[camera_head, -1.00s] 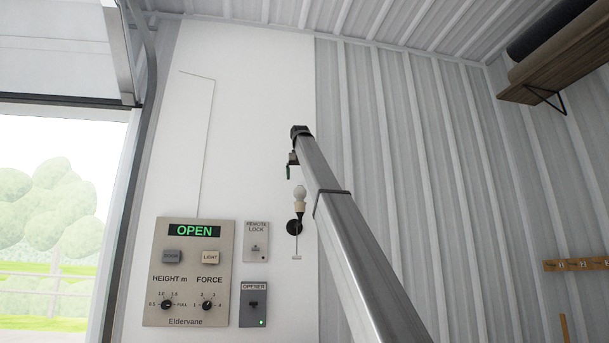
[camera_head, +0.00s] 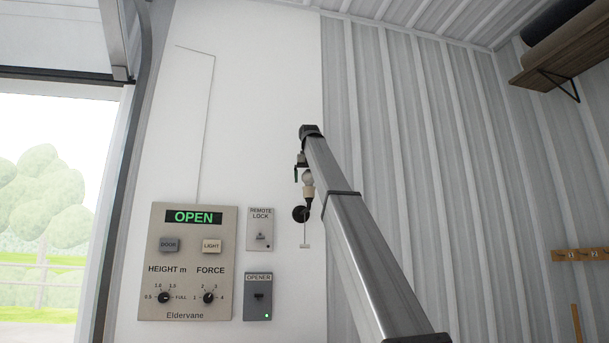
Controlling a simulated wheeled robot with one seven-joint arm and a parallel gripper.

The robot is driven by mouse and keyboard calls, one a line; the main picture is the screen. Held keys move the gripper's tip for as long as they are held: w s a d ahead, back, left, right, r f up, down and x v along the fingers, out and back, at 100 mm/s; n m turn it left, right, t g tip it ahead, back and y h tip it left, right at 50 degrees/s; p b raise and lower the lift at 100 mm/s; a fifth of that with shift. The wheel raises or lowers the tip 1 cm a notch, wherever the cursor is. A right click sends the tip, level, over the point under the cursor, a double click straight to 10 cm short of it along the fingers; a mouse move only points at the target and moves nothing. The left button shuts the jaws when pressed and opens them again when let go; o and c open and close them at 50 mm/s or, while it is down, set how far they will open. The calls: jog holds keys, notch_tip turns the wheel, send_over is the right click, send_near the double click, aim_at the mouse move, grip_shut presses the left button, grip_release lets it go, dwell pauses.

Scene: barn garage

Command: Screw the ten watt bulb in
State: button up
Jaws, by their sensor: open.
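A pale round bulb (camera_head: 308,178) sits upright in a cream socket (camera_head: 308,193) on a dark round wall mount (camera_head: 301,213). A pull cord with a small white end (camera_head: 304,245) hangs below the mount. My gripper (camera_head: 302,172) hangs from the end of my raised arm, right at the bulb in the picture. It is open, and its fingers are small and dark. The arm hides the right side of the bulb area. I cannot tell whether the fingers touch the bulb, nor read any wattage on it.
An Eldervane control panel (camera_head: 188,262) reading OPEN is on the white wall at left. A remote lock box (camera_head: 260,230) and an opener switch box (camera_head: 257,297) are beside it. A wooden shelf (camera_head: 565,68) is at upper right, a peg rail (camera_head: 580,255) below.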

jog(key=c, duration=0.8)
jog(key=o, duration=0.8)
